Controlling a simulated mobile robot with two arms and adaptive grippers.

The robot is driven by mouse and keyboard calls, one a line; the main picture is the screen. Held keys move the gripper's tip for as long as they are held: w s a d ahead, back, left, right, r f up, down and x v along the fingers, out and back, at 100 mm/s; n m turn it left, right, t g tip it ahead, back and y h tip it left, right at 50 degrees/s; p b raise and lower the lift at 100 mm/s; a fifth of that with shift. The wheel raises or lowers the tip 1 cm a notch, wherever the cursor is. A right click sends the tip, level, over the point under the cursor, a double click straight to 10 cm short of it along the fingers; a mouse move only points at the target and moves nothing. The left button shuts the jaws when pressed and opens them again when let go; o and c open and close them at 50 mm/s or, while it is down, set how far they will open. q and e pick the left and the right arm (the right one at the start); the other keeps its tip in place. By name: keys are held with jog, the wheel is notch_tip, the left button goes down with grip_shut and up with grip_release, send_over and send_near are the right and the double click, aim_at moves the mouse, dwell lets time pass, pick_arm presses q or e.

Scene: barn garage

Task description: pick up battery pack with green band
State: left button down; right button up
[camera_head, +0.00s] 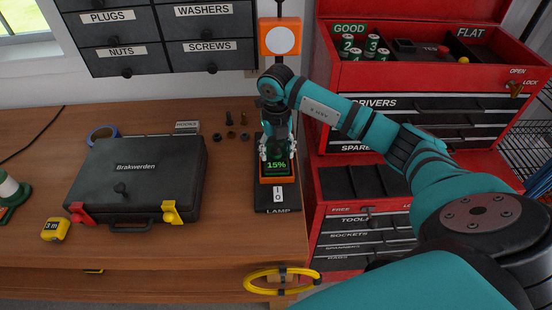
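Several small dark cylinders with green bands and numbers stand in the red tray section labelled GOOD; one (372,44) carries a 3. I cannot tell which one the task means. My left gripper is not in view.
A black Brakwerden case (139,180) lies on the wooden bench (225,235), with a blue tape ring (102,135) and yellow tape measure (56,230) nearby. A red tool chest (430,85) stands to the right. A yellow cable coil (282,280) hangs at the bench front.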

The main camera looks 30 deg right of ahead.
grip_shut()
dwell(0.4)
